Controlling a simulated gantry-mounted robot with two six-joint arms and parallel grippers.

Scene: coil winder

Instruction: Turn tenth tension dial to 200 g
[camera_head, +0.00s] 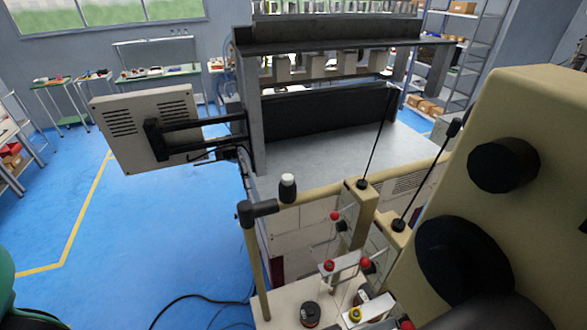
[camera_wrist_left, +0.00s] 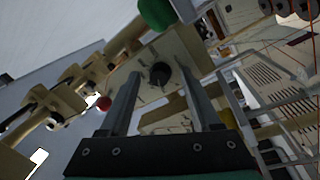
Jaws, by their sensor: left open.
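In the left wrist view a black dial (camera_wrist_left: 160,74) sits on a beige plate (camera_wrist_left: 148,62) with faint markings around the dial; I cannot read its setting. My left gripper (camera_wrist_left: 160,80) is open, its two fingers on either side of the dial in the picture. I cannot tell whether they touch it; a gap shows on both sides. In the head view a large beige housing (camera_head: 545,130) with black round parts (camera_head: 503,165) fills the right side. Which dial is the tenth cannot be told. My left gripper does not show in the head view, and my right gripper is in neither view.
Beige posts with thin black rods (camera_head: 376,137) and red-ended knobs (camera_head: 365,264) stand near the housing. A green round part (camera_wrist_left: 157,13) and a red ball (camera_wrist_left: 103,103) are close to my left gripper. The blue floor (camera_head: 150,220) at left is open.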

